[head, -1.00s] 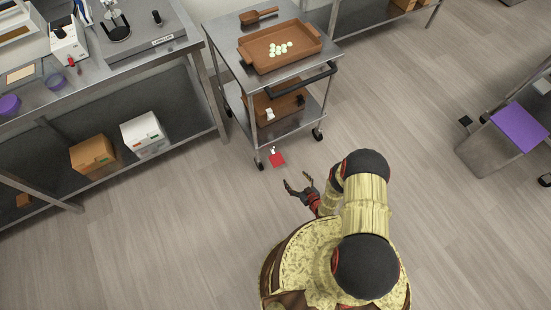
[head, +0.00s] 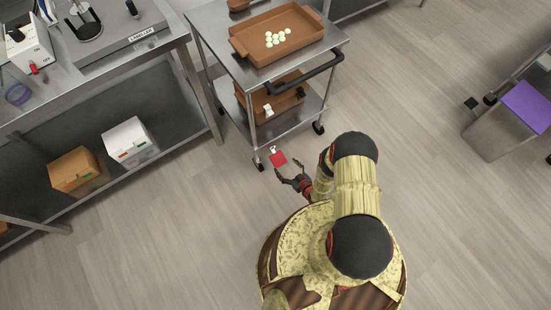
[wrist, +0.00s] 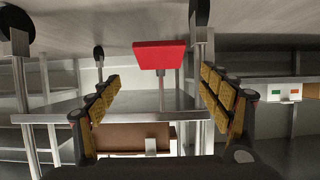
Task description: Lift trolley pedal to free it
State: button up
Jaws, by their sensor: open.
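The trolley (head: 236,66) is a metal cart with a black handle, standing at the upper middle of the head view. Its red pedal (head: 278,158) sits low at the front, beside a caster. In the wrist view the red pedal (wrist: 159,55) appears on a thin metal stem, between and beyond my fingertips. My gripper (head: 289,176) is open and empty, just in front of the pedal and apart from it. In the wrist view both fingers of my gripper (wrist: 158,88) are spread on either side of the pedal's stem.
A brown tray (head: 243,46) with several pale pieces rests on the trolley top. A steel bench (head: 165,48) stands at left, with an orange box (head: 74,171) and a white box (head: 129,142) on its lower shelf.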

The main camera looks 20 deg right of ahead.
aim_at(278, 159)
jog(key=b+x, duration=0.1)
jog(key=x, duration=0.2)
jog(key=b+x, duration=0.1)
jog(key=x, duration=0.2)
jog(key=b+x, duration=0.1)
jog(key=x, duration=0.1)
jog(key=shift+w+f, duration=0.25)
jog(key=shift+f, duration=0.25)
jog(key=shift+c, duration=0.6)
jog(key=c, duration=1.5)
jog(key=shift+c, duration=0.5)
jog(key=shift+r, duration=0.1)
